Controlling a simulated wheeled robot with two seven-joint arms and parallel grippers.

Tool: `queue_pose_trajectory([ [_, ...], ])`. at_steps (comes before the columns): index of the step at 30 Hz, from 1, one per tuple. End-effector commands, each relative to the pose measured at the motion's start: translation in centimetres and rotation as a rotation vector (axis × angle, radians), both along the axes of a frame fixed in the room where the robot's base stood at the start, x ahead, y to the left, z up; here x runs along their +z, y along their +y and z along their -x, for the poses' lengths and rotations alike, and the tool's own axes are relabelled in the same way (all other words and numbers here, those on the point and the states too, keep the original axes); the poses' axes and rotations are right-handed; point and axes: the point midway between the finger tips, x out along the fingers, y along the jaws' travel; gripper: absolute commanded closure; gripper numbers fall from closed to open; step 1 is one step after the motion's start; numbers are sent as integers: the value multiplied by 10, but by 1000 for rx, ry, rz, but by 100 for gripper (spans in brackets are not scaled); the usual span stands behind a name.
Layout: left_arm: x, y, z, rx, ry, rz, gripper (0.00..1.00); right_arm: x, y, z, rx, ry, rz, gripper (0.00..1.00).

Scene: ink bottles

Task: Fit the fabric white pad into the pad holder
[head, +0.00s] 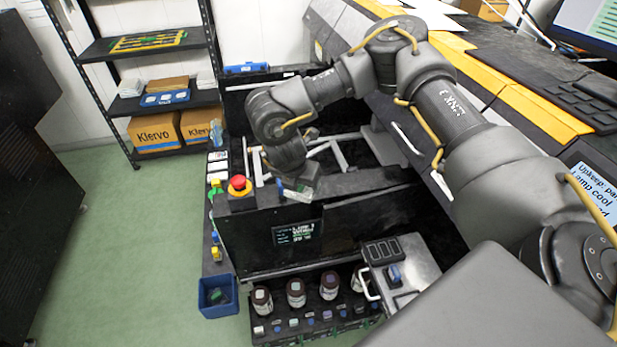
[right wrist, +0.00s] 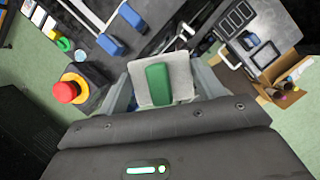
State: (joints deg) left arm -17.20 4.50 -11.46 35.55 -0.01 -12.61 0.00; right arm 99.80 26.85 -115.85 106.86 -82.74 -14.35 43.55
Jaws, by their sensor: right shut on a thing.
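A whitish square pad (right wrist: 180,70) with a green block-shaped grip (right wrist: 157,84) is between the fingers of my right gripper (right wrist: 165,90) in the right wrist view. The gripper is shut on it. In the head view my right gripper (head: 293,190) is over the near edge of the black machine, right of the red button, and a pale edge of the pad shows below it. I cannot tell for sure which part is the pad holder. Two blue blocks (right wrist: 122,28) sit on the dark machine surface beyond the pad in the wrist view. My left gripper is not in view.
A red emergency button (head: 238,184) stands left of the gripper; it also shows in the wrist view (right wrist: 66,91). Several ink bottles (head: 296,291) stand in a black rack below. A blue bin (head: 217,295) and a metal box (head: 400,275) flank the rack.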

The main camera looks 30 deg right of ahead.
Motion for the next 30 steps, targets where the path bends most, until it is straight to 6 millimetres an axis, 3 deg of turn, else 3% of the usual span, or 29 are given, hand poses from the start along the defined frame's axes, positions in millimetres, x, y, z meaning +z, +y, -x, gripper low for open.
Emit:
queue_pose_trajectory([
  [7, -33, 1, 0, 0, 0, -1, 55, -2, 33, 30, -776, -8, 0, 55],
  [15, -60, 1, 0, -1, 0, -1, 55, 16, 55, 74, -1692, 2, -6, 55],
  [21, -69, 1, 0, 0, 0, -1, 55, 28, 62, 93, -2061, 2, -3, 55],
  [26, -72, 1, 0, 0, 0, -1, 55, 34, 65, 99, -2185, -2, -3, 55],
  [30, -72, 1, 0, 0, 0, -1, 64, 35, 65, 100, -2214, -4, -1, 55],
])
